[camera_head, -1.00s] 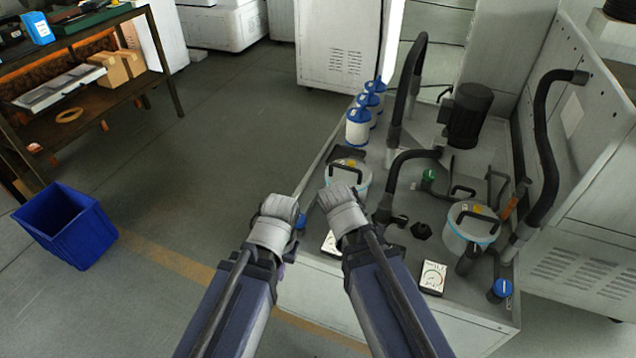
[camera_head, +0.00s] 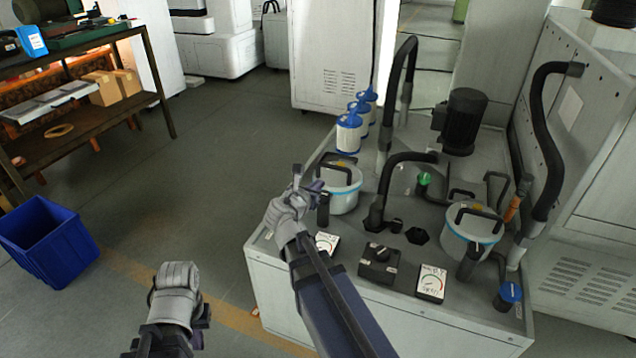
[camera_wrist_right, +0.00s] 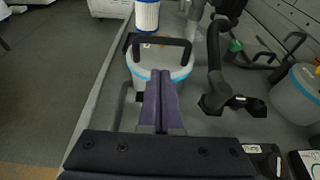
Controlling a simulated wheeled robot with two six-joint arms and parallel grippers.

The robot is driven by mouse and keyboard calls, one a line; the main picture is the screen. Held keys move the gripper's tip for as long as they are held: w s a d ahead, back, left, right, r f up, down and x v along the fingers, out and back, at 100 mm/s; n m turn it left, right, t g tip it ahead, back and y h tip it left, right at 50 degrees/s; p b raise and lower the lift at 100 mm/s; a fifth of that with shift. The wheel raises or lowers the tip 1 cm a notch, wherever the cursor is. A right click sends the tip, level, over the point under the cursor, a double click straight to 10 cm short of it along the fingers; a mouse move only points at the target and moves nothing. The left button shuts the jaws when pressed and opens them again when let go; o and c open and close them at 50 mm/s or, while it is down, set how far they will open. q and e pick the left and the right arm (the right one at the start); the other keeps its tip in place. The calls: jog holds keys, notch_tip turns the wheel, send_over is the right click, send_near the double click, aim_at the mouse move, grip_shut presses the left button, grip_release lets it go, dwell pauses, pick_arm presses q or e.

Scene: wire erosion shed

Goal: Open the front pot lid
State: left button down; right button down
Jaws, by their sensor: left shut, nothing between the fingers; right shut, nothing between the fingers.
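Two white pots with blue bands and black-handled lids stand on the machine top. The left pot (camera_head: 345,196) has its lid (camera_head: 338,178) on; the right pot (camera_head: 470,233) also has its lid (camera_head: 482,221) on. My right gripper (camera_head: 316,186) is shut and empty just beside the left pot. In the right wrist view its purple fingers (camera_wrist_right: 161,88) overlap the near side of that pot (camera_wrist_right: 178,72), below the handle (camera_wrist_right: 160,42); I cannot tell whether they touch. My left gripper (camera_head: 177,287) is shut and empty, low over the floor, left of the machine.
Blue-topped filter canisters (camera_head: 349,132) stand behind the left pot. A black hose (camera_head: 392,175) curves between the pots. A black box (camera_head: 379,264) and a gauge (camera_head: 431,282) sit near the front edge. A blue bin (camera_head: 48,240) stands on the floor at left.

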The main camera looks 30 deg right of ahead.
aim_at(329, 187)
jog(key=b+x, duration=0.3)
jog(key=x, duration=0.6)
jog(key=shift+w+d+f, duration=0.15)
jog(key=shift+w+d, duration=0.1)
